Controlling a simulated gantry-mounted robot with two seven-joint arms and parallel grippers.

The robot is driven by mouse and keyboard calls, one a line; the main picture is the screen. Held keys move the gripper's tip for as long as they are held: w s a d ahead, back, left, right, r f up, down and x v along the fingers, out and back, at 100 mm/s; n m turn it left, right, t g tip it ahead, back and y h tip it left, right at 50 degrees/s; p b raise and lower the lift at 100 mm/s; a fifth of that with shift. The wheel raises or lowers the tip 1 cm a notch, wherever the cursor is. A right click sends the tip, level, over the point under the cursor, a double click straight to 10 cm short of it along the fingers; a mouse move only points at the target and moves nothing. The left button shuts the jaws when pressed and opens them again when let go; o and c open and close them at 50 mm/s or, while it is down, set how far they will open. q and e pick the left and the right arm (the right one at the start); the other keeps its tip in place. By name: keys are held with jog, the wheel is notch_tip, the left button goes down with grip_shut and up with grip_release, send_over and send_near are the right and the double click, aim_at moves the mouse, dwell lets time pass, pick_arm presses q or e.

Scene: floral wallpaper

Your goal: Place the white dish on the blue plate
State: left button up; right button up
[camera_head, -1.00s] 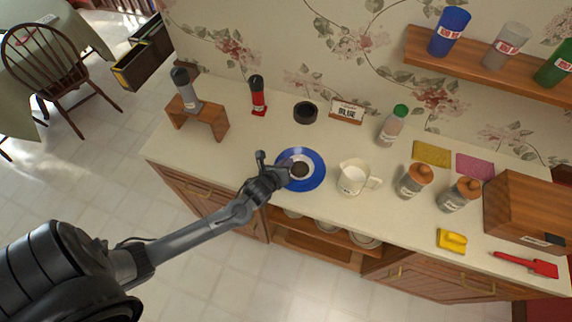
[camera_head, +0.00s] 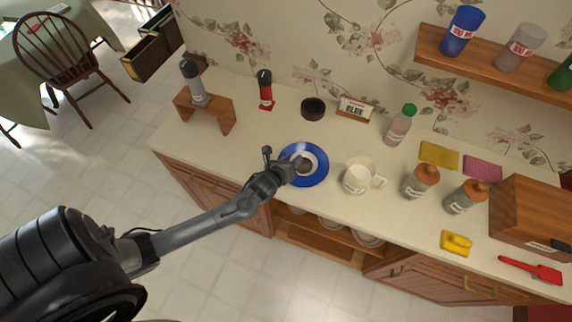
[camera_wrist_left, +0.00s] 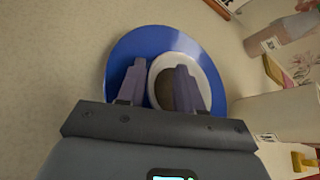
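The white dish (camera_head: 310,153), with a dark brown inside, sits on the blue plate (camera_head: 318,179) on the counter. In the left wrist view, the dish (camera_wrist_left: 215,78) lies right of the middle of the blue plate (camera_wrist_left: 120,58). My left gripper (camera_head: 293,166) is at the left side of the plate, close over the dish. In the left wrist view, its fingers (camera_wrist_left: 160,85) are apart, one left of the dish's rim and one over its inside. I cannot tell whether they touch it. The fingers hide part of the dish. My right gripper is not in view.
A white jug (camera_head: 357,177) stands just right of the plate. A dark round bowl (camera_head: 313,109) and a small sign (camera_head: 354,109) are behind it. Two lidded jars (camera_head: 421,182) and a green-capped bottle (camera_head: 399,126) stand further right.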

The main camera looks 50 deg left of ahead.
pick_arm(q)
jog(key=p+v, duration=0.1)
jog(key=v, duration=1)
jog(key=shift+s, duration=0.15)
jog(key=shift+s+d+r, duration=0.15)
jog(key=shift+s, duration=0.1)
jog(key=s+d+r+n+g+h, duration=0.1)
jog(key=s+d+n+g, duration=0.3)
jog(key=n, duration=0.9)
jog(key=s+d+r+n+g+h, duration=0.2)
jog(key=s+d+n, duration=0.4)
jog(key=s+n, duration=0.4)
jog(key=shift+r+n+g, duration=0.55)
jog(key=shift+n+g, duration=0.65)
jog(key=shift+n, duration=0.4)
jog(key=shift+w+d, duration=0.1)
jog(key=shift+d, duration=0.05)
notch_tip(320, 180, up, 18)
jog(key=p, duration=1.7)
jog(key=shift+p, duration=0.4)
jog(key=shift+f, duration=0.1)
